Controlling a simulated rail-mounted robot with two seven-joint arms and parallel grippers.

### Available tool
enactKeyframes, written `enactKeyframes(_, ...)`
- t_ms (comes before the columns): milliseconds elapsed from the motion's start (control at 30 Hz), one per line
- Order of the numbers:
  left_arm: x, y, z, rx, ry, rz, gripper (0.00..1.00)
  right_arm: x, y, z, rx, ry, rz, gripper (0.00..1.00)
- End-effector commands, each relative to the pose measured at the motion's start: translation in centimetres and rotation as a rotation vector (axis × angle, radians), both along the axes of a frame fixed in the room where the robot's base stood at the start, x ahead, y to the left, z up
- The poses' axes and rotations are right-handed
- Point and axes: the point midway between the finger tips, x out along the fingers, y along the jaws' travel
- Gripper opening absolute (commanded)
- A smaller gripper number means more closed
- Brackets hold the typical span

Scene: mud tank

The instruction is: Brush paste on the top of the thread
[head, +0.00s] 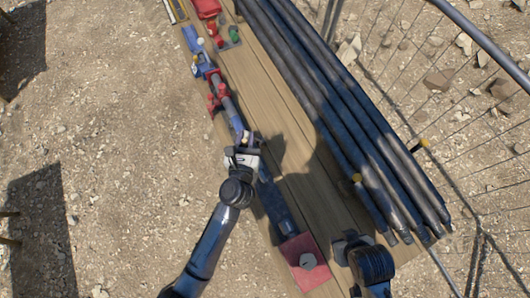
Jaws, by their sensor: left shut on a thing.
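A grey pipe (233,112) runs along the left side of the plank table, with red clamps (217,90) around it. The left gripper (242,150) is over the near end of this pipe. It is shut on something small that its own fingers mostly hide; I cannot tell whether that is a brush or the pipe. The thread and any paste are too small to make out. The right gripper (348,240) is low at the right, over the table's near end, and its jaws are not clear.
Several long dark pipes (340,115) lie along the table's right side. A red block (303,262) sits at the near end of a blue-grey bar (274,205). The middle planks (262,95) are clear.

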Motion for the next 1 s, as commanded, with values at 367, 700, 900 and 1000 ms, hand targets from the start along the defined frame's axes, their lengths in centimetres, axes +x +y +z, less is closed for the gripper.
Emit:
enactKeyframes(367,-0.6,-5.2,-7.1,-0.002,-0.002,-0.241,0.00,0.1,0.3,-2.2,0.010,-0.003,-0.006,0.43)
enactKeyframes(700,-0.7,-5.4,-8.8,0.000,-0.002,-0.256,0.00,0.1,0.2,-3.7,0.007,-0.002,-0.004,0.43)
enactKeyframes(900,-0.7,-5.4,-10.4,0.000,-0.003,-0.256,0.00,0.0,0.0,-5.5,-0.001,0.000,0.001,0.43)
enactKeyframes(1000,-0.7,-5.4,-11.4,-0.001,-0.003,-0.256,0.00,0.0,-0.1,-6.5,-0.003,0.001,0.002,0.43)
